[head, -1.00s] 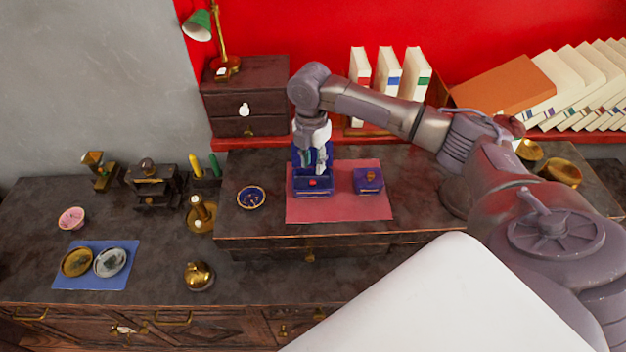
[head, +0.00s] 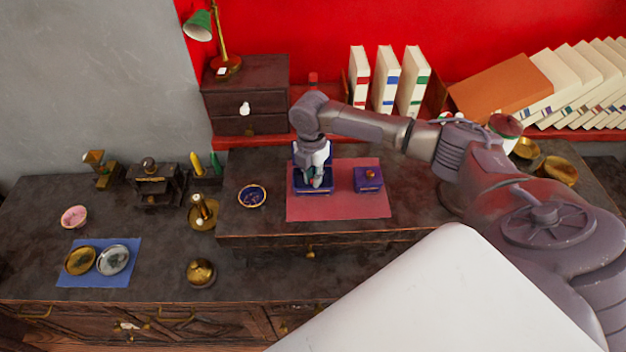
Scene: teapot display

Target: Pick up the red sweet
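My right gripper (head: 316,182) points down into an open dark blue box (head: 299,188) on the pink-red mat (head: 345,207). The red sweet does not show now; the gripper covers the middle of the box, where it was seen earlier. The fingers are small and overlap the box, so I cannot tell whether they are open or shut, or whether they touch the sweet. A smaller purple box (head: 366,187) with an orange-red piece on top stands to the right on the same mat. My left gripper is not in view.
A small blue bowl (head: 252,196) stands left of the mat. A dark drawer chest (head: 245,90) and upright books (head: 386,80) stand behind.

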